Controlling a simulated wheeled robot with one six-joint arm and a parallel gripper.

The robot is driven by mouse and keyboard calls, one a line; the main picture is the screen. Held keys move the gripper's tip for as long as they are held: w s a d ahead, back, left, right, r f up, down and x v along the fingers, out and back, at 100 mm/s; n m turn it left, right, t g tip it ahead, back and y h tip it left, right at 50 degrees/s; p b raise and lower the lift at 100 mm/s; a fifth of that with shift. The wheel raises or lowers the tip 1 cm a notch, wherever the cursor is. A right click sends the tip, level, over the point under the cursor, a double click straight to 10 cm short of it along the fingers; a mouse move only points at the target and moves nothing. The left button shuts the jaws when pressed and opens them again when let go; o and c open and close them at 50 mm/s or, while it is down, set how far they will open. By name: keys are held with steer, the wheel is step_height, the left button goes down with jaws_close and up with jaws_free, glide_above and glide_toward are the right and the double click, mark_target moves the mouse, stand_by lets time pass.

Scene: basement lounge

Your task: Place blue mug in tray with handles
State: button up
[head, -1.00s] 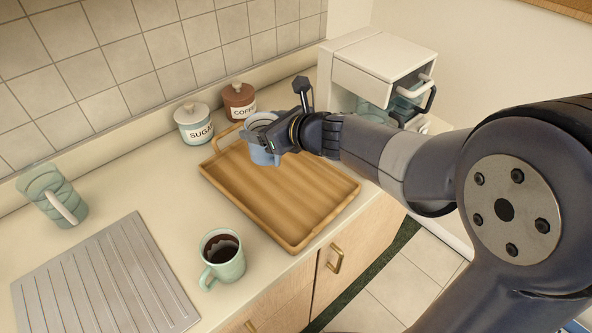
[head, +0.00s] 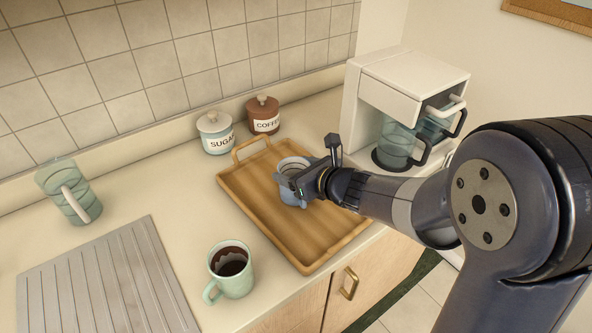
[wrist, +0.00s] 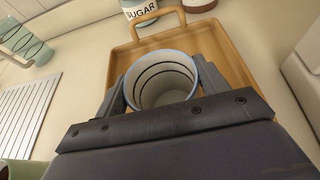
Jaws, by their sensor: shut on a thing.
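The blue mug (head: 291,185) is upright over the middle of the wooden tray with handles (head: 245,196). My gripper (head: 291,182) is shut on the mug from the right side. In the wrist view the mug (wrist: 164,80) sits between the two fingers of my gripper (wrist: 165,90), its inside empty with dark rings. The tray (wrist: 225,50) lies beneath and around it, with one handle at the far end. The mug's base is low near the tray floor; I cannot tell whether it touches.
Sugar (head: 215,132) and coffee (head: 263,115) jars stand behind the tray. A green mug with dark liquid (head: 231,268) stands in front, left of the tray. A green pitcher (head: 72,190) and a ridged drainboard (head: 105,285) are at left. A white coffee machine (head: 408,85) stands at right.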

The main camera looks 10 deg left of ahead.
steer(key=shift+f+b, duration=0.2)
steer(key=shift+b, duration=0.1)
steer(key=o, duration=1.2)
steer(key=shift+c, duration=0.2)
steer(key=shift+r, duration=0.1)
steer(key=shift+r+p, duration=0.2)
steer(key=shift+p, duration=0.15)
steer(key=p+v, duration=0.1)
steer(key=v, duration=1.1)
